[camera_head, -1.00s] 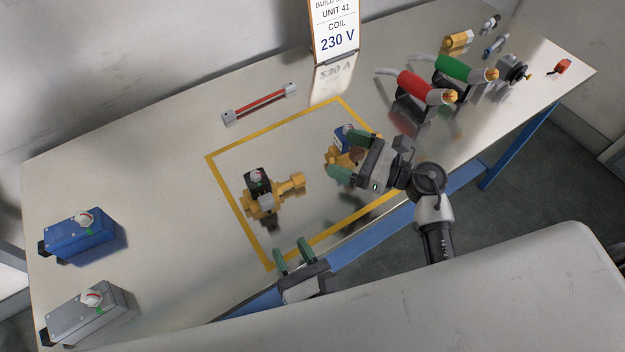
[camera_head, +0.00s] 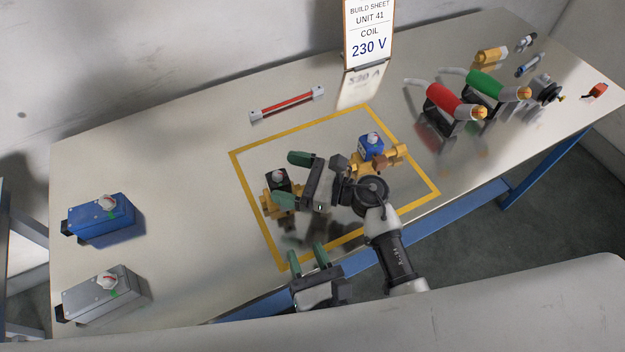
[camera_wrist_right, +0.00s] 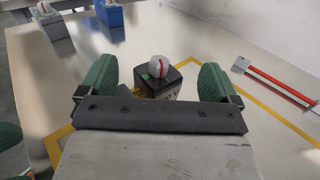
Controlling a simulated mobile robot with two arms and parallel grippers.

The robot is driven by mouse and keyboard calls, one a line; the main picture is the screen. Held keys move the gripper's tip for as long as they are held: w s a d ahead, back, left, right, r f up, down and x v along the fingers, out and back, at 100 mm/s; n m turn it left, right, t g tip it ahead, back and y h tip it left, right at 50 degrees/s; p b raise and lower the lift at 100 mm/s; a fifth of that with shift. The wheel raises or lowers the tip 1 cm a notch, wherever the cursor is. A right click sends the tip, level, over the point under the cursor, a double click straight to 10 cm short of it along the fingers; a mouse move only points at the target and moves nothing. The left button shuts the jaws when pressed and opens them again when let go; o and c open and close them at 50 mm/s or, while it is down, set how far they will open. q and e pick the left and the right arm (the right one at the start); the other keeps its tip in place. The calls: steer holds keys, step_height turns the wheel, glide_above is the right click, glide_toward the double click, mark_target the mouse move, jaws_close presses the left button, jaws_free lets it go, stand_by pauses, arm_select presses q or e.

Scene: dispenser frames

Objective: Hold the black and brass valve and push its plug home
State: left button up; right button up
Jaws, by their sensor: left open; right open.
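The black and brass valve (camera_head: 280,181) stands inside the yellow taped outline, partly hidden by my right gripper. In the right wrist view its black top with a grey and red knob (camera_wrist_right: 157,69) shows between the fingers; its brass body is mostly hidden. My right gripper (camera_head: 292,179) is open, with its green fingers on either side of the valve; I cannot tell whether they touch it. My left gripper (camera_head: 305,262) is open and empty near the table's front edge, below the valve. I cannot make out the plug.
A blue and brass valve (camera_head: 370,148) stands to the right within the yellow outline (camera_head: 300,131). Red (camera_head: 447,101) and green (camera_head: 485,83) handled tools stand at right. Blue (camera_head: 101,217) and grey (camera_head: 103,290) boxes stand at left.

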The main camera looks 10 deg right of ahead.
steer(key=shift+x, duration=0.95)
steer(key=c, duration=1.3)
steer(key=shift+o, duration=0.2)
